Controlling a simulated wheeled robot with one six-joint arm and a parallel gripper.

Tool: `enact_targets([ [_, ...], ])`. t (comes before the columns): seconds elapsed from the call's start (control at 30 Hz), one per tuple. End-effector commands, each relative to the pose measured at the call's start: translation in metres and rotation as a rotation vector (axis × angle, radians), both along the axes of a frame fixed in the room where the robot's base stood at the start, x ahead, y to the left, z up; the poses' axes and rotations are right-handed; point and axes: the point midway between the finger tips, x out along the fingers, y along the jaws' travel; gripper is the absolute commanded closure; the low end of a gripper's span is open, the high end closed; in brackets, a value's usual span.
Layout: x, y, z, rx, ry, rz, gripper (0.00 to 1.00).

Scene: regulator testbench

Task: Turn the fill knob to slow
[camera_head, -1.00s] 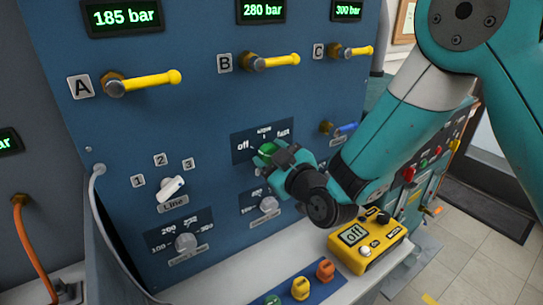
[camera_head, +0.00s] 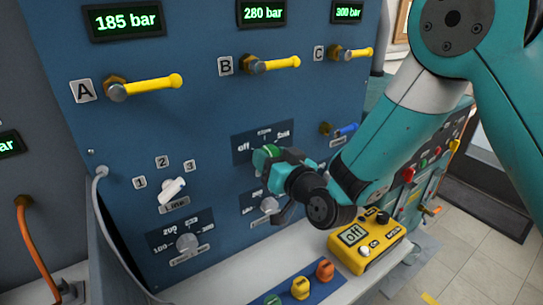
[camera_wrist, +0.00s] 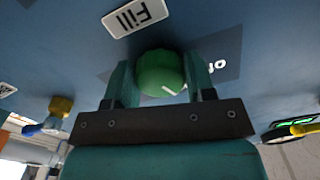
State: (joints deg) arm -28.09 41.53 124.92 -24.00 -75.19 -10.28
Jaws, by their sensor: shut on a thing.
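The fill knob (camera_head: 262,155) is green and sits on the blue panel under a dark label plate (camera_head: 243,148) reading off, slow and fast. In the wrist view the green knob (camera_wrist: 160,72) lies between the two teal fingers of my gripper (camera_wrist: 160,88), one finger on each side. My gripper (camera_head: 268,160) is shut on it. A white mark shows on the lower part of the knob in the wrist view. The upside-down Fill tag (camera_wrist: 137,18) is near it. My gripper hides much of the knob in the head view, so its exact setting is unclear.
Yellow levers A (camera_head: 145,86), B (camera_head: 275,64) and C (camera_head: 352,53) stick out above. A white line selector (camera_head: 172,190) is at left, and grey knobs (camera_head: 187,244) sit below. A yellow box reading off (camera_head: 365,237) stands on the ledge under my wrist.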

Motion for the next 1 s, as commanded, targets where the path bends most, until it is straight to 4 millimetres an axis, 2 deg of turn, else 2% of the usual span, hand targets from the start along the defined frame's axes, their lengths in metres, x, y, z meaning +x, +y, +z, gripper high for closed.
enact_targets([
  [0.43, -0.0003, 0.0005, 0.0007, 0.242, 0.162, 0.0, 0.74],
  [1.0, -0.0003, 0.0004, 0.0004, 0.301, 0.202, 0.0, 0.74],
])
